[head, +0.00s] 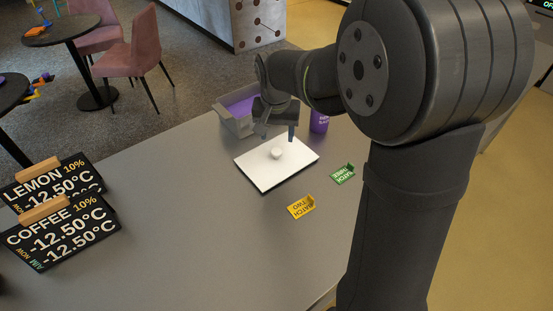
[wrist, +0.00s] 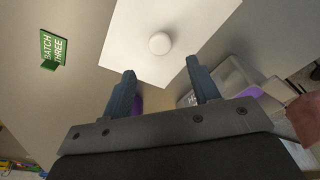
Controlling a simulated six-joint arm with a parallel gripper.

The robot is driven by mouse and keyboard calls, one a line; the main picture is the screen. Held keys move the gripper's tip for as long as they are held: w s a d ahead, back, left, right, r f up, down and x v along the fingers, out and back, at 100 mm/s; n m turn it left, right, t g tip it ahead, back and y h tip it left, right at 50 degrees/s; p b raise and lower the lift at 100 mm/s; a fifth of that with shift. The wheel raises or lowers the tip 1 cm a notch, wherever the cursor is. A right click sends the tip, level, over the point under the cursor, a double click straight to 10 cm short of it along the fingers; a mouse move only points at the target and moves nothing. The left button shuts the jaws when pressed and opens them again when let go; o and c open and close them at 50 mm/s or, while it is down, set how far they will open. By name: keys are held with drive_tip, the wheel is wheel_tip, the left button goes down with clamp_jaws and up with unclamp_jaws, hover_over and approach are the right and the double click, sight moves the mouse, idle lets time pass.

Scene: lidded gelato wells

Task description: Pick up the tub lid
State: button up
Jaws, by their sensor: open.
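The tub lid (head: 262,168) is a flat white rectangle with a round white knob (head: 276,153) in its middle. It lies on the grey counter in the head view. In the wrist view the lid (wrist: 135,40) is at the top, with its knob (wrist: 160,43) ahead of the fingertips. My gripper (head: 279,137) is over the lid's far edge, with its two fingers apart and nothing between them. The open fingers also show in the wrist view (wrist: 160,68). I cannot tell the exact height of the fingertips above the counter.
A grey tub with purple contents (head: 238,113) stands behind the lid, with a purple cup (head: 319,121) to its right. A green "BATCH THREE" tag (head: 343,174) and a yellow "BATCH TWO" tag (head: 301,207) stand nearer. LEMON (head: 55,185) and COFFEE (head: 62,238) signs are at left. Front counter is clear.

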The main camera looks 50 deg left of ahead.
sight(276, 151)
drive_tip(key=shift+a+f, duration=0.1)
drive_tip(key=shift+f, duration=2.95)
drive_tip(key=shift+c, duration=0.4)
clamp_jaws()
drive_tip(key=shift+r, duration=0.15)
